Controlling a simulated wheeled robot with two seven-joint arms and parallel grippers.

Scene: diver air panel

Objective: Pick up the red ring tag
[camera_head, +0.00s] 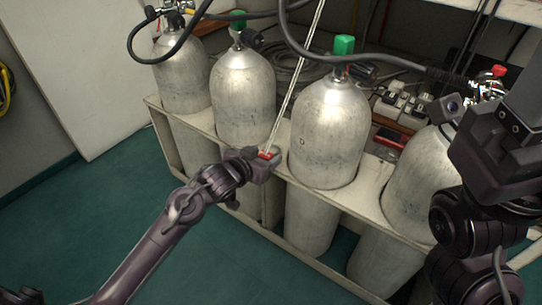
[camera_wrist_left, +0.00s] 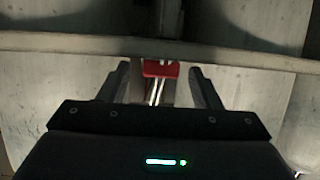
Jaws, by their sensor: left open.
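The red ring tag (camera_head: 268,155) shows as a small red piece at the tip of my left gripper (camera_head: 262,163), by the rack's top board between two cylinders. In the left wrist view the red tag (camera_wrist_left: 160,69) lies between the two dark fingers of my left gripper (camera_wrist_left: 160,82), with a gap on each side. The fingers are open. Pale cord strands run by the tag. Its ring shape cannot be made out. My right arm is at the right edge of the head view; its fingertips cannot be made out.
Several grey cylinders stand in a pale rack (camera_head: 375,205); one cylinder (camera_head: 330,130) has a green cap (camera_head: 344,45). A pale cord (camera_head: 297,80) runs up from the tag. Black hoses (camera_head: 350,57) hang across the top. Green floor (camera_head: 90,220) is open at the left.

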